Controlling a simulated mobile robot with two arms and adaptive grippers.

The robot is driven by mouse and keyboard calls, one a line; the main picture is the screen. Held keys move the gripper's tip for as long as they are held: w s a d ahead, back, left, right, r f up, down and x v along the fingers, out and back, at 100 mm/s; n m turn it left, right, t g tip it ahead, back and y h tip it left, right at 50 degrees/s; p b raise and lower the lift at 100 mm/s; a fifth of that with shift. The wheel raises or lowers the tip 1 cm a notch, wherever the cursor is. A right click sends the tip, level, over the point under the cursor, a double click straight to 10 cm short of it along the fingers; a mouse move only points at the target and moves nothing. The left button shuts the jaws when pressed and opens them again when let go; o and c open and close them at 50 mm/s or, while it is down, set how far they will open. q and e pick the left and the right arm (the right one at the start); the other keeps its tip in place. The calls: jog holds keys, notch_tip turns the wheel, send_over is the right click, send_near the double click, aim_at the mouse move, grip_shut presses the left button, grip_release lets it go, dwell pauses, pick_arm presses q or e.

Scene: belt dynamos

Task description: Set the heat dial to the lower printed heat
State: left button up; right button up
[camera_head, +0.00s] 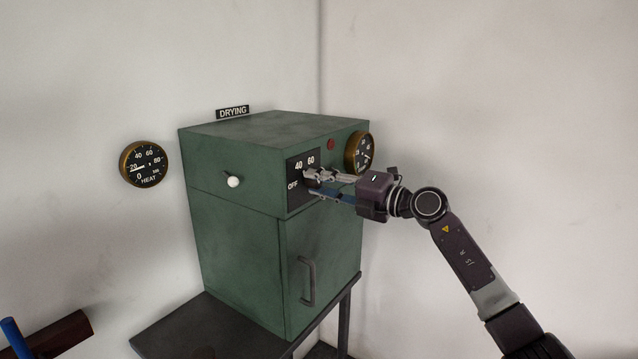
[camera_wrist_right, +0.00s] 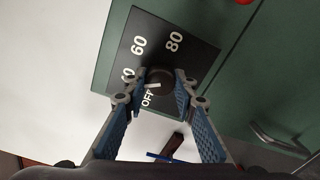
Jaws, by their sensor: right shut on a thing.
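The heat dial (camera_wrist_right: 160,78) is a dark round knob with a white pointer line, on a black panel (camera_wrist_right: 199,62) printed OFF, 40, 60 and 80. In the wrist view the pointer aims to the left, seemingly between OFF and the partly hidden 40. My right gripper (camera_wrist_right: 159,88) is shut on the dial, one finger on each side. In the head view my right gripper (camera_head: 311,184) covers the dial and part of the panel (camera_head: 294,196); only OFF, 40 and 60 show there. My left gripper is not in view.
The green drying cabinet (camera_head: 236,229) stands on a dark table (camera_head: 165,338). A round HEAT gauge (camera_head: 144,164) hangs on the left wall; another gauge (camera_head: 358,153) and a red lamp (camera_head: 331,143) are on the cabinet. A door handle (camera_head: 308,281) is below the panel.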

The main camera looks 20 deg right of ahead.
jog(key=o, duration=1.2)
jog(key=shift+c, duration=0.2)
jog(key=shift+d, duration=0.1)
jog(key=v, duration=1.2)
